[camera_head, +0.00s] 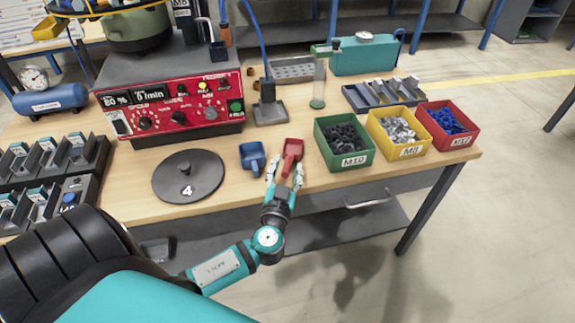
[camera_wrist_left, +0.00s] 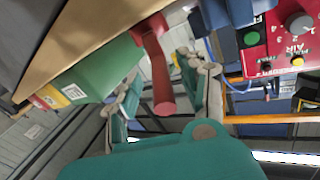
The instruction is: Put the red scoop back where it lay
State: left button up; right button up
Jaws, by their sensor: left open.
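The red scoop (camera_head: 293,149) lies near the table's front edge, just left of the green M10 bin, with its handle toward my left gripper (camera_head: 285,172). The blue scoop (camera_head: 252,154) lies just to its left. My left gripper is open, its fingers on either side of the red handle. In the left wrist view the red scoop (camera_wrist_left: 157,62) shows its handle between the spread fingers (camera_wrist_left: 168,90), with gaps on both sides. I cannot tell for sure whether the scoop rests fully on the table. My right gripper is not in view.
The green bin (camera_head: 344,161), yellow bin (camera_head: 411,152) and red bin (camera_head: 461,143) stand to the right. A dark round lid (camera_head: 188,192) marked 4 lies to the left. The red control box (camera_head: 130,110) stands behind it. Bare wood lies behind the scoops.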

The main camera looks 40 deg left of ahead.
pick_arm(q)
jog(key=b+v, duration=0.1)
jog(key=v, duration=0.5)
